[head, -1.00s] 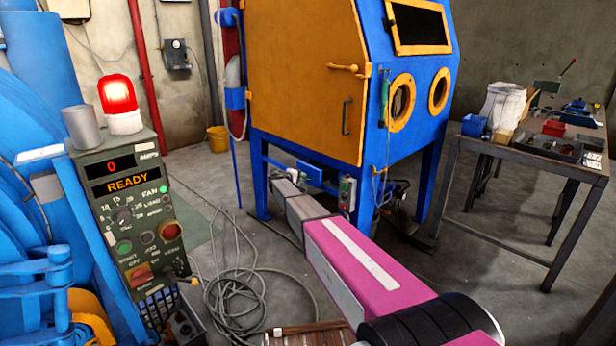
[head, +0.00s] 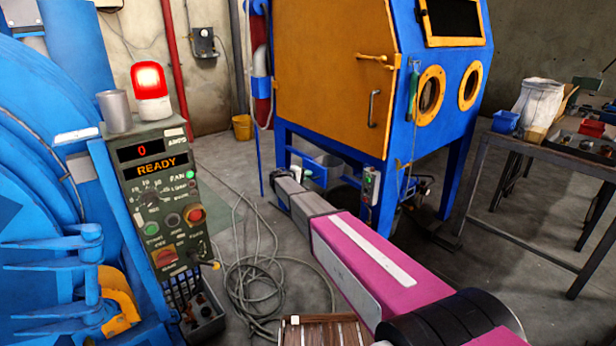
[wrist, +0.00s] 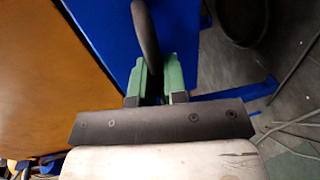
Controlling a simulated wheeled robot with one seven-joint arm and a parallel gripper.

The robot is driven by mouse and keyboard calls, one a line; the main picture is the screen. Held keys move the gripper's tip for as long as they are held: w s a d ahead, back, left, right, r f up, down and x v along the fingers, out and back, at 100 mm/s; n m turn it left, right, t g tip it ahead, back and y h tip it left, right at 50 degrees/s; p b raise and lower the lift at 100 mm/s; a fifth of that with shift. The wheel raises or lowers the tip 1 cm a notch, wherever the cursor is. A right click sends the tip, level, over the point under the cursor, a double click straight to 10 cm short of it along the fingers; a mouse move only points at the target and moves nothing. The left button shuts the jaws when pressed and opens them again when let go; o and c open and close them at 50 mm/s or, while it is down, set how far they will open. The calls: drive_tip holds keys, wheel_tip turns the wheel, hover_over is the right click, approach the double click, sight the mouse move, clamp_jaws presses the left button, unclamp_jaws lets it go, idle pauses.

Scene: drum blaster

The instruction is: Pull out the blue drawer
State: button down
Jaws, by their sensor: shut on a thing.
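In the wrist view my gripper (wrist: 158,72) has its green fingers closed around a dark curved bar (wrist: 146,35), which looks like a handle. A blue panel (wrist: 112,25) lies behind the bar, with an orange panel (wrist: 40,60) to its left. I cannot tell whether the blue panel is the drawer's front. In the head view my arm reaches away under the blue-framed cabinet with the orange door (head: 330,75). Its far end is at the cabinet's lower left, where the fingers and handle are too small to make out. The drawer cannot be told apart clearly there.
A control box (head: 158,200) with a lit red lamp (head: 150,82) and blue machinery stand at left. Loose cable (head: 255,285) lies on the floor beside my arm. A workbench (head: 540,150) stands at right. A yellow bucket (head: 242,128) is by the back wall.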

drive_tip(key=c, duration=1.2)
unclamp_jaws()
drive_tip(key=v, duration=1)
drive_tip(key=shift+s+a, duration=0.2)
drive_tip(key=shift+a, duration=0.1)
drive_tip(key=s+d+f+m+g+y, duration=0.2)
drive_tip(key=s+d+f+g, duration=0.2)
drive_tip(key=s+d, duration=0.75)
drive_tip(key=s+d+f+m+g+y, duration=0.1)
drive_tip(key=s+d+y, duration=0.2)
drive_tip(key=s, duration=0.7)
drive_tip(key=s+d+f+m+g+y, duration=0.1)
drive_tip(key=s+d+y, duration=0.3)
drive_tip(key=s, duration=0.6)
drive_tip(key=s+d+f+m+g+y, duration=0.1)
drive_tip(key=s+d+m+g+y, duration=0.2)
drive_tip(key=s, duration=0.7)
drive_tip(key=shift+d+f+y, duration=0.15)
drive_tip(key=shift+d+y, duration=0.1)
drive_tip(key=shift+y, duration=0.05)
